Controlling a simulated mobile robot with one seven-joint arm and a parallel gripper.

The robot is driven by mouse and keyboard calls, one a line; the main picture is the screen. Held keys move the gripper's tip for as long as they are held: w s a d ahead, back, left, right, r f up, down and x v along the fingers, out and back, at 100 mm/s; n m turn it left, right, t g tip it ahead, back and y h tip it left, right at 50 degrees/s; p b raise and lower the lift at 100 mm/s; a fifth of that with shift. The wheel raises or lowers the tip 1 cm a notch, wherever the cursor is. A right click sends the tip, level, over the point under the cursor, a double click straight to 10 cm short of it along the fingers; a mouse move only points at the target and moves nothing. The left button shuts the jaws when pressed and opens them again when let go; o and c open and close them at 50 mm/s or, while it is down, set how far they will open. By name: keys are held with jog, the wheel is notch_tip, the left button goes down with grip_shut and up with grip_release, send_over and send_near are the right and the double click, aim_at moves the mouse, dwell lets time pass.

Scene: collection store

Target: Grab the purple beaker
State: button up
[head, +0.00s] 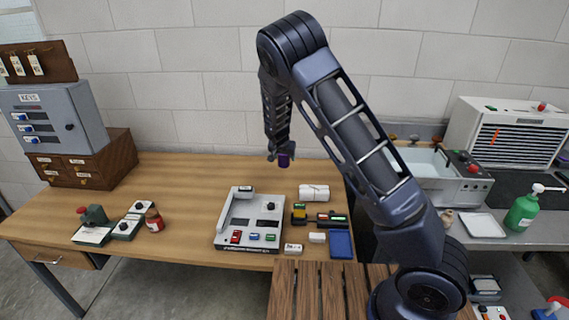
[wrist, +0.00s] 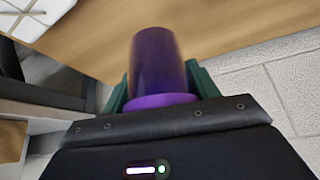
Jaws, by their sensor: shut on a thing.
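The purple beaker (wrist: 158,65) stands out between the two green fingers of my gripper (wrist: 160,88) in the wrist view. The fingers are shut on it, one on each side. In the head view the beaker (head: 284,160) is a small dark purple shape at the end of my gripper (head: 281,152). It is held in the air above the wooden table (head: 180,185), apart from the tabletop. Part of the beaker is hidden by the gripper body.
A grey device (head: 250,218) with coloured blocks sits below on the table. A white roll (head: 314,192), a blue pad (head: 341,244) and small items lie to its right. The table's back middle is clear.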

notch_tip(320, 180, up, 8)
jog(key=shift+r, duration=0.2)
dwell(0.6)
